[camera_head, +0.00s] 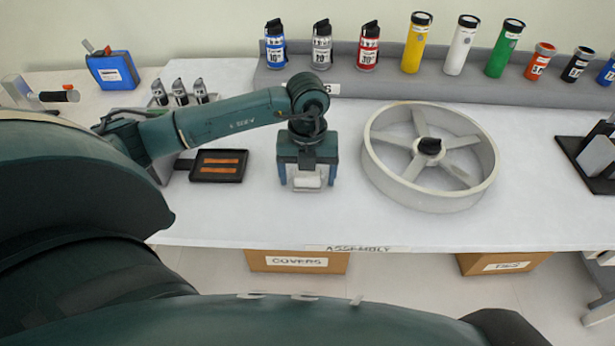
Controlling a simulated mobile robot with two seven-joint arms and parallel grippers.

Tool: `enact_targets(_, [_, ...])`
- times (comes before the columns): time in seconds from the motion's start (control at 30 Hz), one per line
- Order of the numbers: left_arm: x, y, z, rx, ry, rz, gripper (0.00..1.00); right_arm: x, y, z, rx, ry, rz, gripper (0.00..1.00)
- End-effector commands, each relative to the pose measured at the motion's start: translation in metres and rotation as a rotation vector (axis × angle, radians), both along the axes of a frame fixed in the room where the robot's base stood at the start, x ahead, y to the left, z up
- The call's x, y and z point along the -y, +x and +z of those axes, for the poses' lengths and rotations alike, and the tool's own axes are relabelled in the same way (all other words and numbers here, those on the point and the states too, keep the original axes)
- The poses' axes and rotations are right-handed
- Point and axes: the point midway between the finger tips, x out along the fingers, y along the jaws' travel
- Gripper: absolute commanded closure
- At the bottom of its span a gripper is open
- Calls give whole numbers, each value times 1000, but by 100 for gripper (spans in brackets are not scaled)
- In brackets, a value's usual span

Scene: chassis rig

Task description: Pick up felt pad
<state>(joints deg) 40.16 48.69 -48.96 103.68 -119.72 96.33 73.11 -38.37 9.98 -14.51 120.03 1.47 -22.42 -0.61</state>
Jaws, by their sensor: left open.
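My left gripper (307,181) points down over the white bench, left of the grey wheel. Its two blue-sided fingers are apart. A small pale block (307,183) shows between the fingertips and may be the felt pad; I cannot tell whether it touches the fingers or is part of the gripper. A black tray (194,174) with two orange-brown strips (219,168) lies to the left of the gripper; I cannot tell what the strips are made of. My right gripper is not in view.
The spoked grey wheel (377,160) lies on the bench (420,232) right of the gripper. Several labelled bottles and canisters stand on a grey shelf (330,87) behind. Boxes (298,261) sit below the front edge.

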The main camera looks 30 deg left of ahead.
Motion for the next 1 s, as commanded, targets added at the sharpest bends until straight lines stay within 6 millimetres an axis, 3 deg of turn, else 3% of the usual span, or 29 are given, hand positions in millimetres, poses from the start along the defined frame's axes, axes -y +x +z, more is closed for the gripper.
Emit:
enact_targets(0.67, [0, 0, 1, 1, -1, 0, 72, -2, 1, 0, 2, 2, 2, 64])
enact_targets(0.87, [0, 0, 2, 1, 0, 0, 72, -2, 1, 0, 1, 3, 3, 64])
enact_targets(1.0, [0, 1, 16, 4, 0, 0, 72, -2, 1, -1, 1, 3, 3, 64])
